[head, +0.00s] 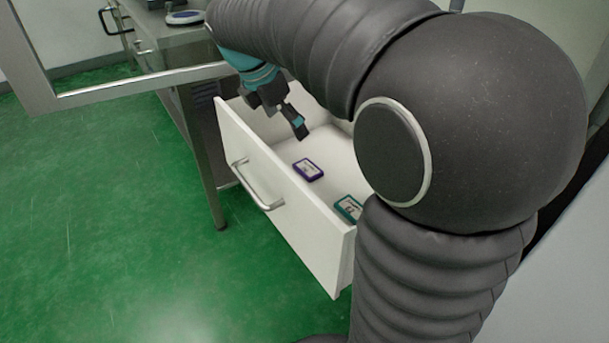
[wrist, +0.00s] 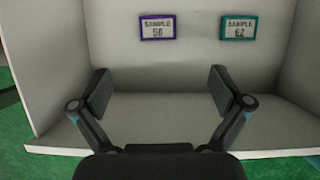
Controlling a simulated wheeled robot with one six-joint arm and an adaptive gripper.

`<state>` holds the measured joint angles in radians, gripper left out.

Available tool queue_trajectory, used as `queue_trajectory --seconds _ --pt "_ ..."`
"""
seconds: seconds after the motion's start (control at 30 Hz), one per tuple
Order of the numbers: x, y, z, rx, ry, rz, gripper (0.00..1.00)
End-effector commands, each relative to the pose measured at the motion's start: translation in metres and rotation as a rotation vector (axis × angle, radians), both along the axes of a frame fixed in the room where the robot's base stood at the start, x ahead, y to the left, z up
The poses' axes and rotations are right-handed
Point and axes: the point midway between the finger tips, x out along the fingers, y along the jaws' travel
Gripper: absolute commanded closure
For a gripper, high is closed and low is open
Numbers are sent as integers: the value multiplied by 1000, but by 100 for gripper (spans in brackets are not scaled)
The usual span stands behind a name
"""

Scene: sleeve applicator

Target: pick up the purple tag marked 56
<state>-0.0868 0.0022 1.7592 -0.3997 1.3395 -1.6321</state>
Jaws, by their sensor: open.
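The purple tag marked 56 (wrist: 157,27) lies flat on the floor of the open white drawer, and it also shows in the head view (head: 308,169). A teal tag marked 62 (wrist: 238,27) lies to its right in the wrist view, with a clear gap between them; in the head view (head: 348,208) it is nearer the drawer's front right corner. My gripper (wrist: 160,84) is open and empty, its two fingers apart. In the wrist view the purple tag is beyond the fingertips, near the left-right middle. In the head view my gripper (head: 299,128) is above the drawer, beyond the purple tag.
The drawer's white front panel (head: 275,192) has a metal handle (head: 257,187). Its walls rise around the tags. A metal-legged bench (head: 196,150) stands behind at left, and a metal frame (head: 140,85) crosses the upper left. The green floor at left is free.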

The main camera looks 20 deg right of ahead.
Motion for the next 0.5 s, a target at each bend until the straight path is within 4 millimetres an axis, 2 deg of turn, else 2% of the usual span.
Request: queue_trajectory --seconds 0.03,0.17,0.27,0.5 --pt "0 0 -9 0 0 0 0" --pt "0 -3 -18 0 1 -2 0" --pt "1 -8 -31 -1 2 -2 0" --pt "5 -24 -71 -1 3 -1 0"
